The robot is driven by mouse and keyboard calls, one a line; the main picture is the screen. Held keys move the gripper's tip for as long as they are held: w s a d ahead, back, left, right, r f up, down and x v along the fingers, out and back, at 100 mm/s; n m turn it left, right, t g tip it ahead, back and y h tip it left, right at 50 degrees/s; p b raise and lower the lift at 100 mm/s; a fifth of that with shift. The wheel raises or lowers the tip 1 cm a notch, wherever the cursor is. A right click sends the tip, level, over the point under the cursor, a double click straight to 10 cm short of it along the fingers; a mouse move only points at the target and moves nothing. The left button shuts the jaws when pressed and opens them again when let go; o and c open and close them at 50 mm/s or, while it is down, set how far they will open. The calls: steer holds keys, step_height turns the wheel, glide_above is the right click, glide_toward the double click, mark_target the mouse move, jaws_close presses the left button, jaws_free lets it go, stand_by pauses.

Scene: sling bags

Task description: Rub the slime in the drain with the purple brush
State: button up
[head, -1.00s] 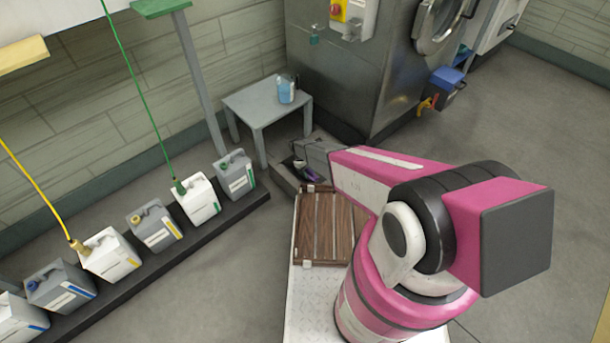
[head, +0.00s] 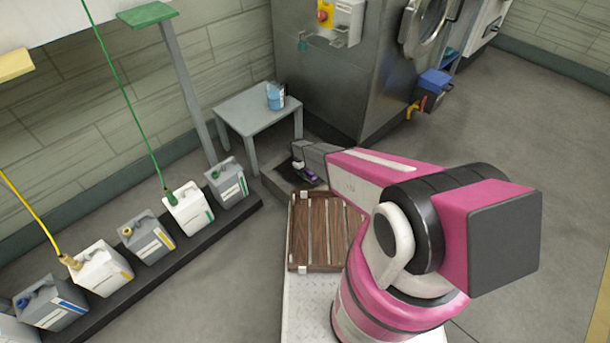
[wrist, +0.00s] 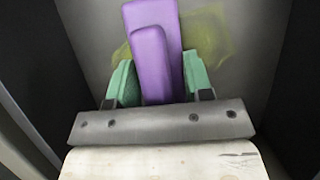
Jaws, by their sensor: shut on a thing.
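My gripper (wrist: 160,82) is shut on the purple brush (wrist: 153,58), which stands between its green fingertips in the wrist view. The brush points away from the wrist, over the grey floor of the drain (wrist: 90,42). The yellow-green slime (wrist: 208,40) is a smear on that floor, showing on both sides of the brush and partly hidden by it. I cannot tell whether the brush touches it. In the head view the brush (head: 311,176) is a small purple spot at the drain (head: 281,186), low beside the machine. The slime cannot be made out there.
Dark walls (wrist: 280,80) flank the gripper in the wrist view. A grey table (head: 245,110) with a blue-filled jug (head: 276,97) stands behind the drain. The steel machine (head: 345,85) is at the back. Several canisters (head: 147,238) line the left. Open floor lies right.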

steer(key=shift+w+d, duration=2.25)
steer(key=shift+s+d, duration=0.5)
steer(key=shift+d, duration=0.1)
steer(key=shift+s+a, duration=5.1)
steer(key=shift+s+d+r, duration=0.15)
steer(key=shift+s+d, duration=0.35)
steer(key=shift+s, duration=0.3)
steer(key=shift+w+d+f, duration=0.2)
steer(key=shift+w+d, duration=1.15)
steer(key=shift+w, duration=0.2)
steer(key=shift+w+d+f, duration=0.15)
steer(key=shift+w+d, duration=1.2)
steer(key=shift+w, duration=0.15)
steer(key=shift+w+d+r, duration=0.2)
steer(key=shift+w+d, duration=2.15)
steer(key=shift+r, duration=0.2)
steer(key=shift+r, duration=2.9)
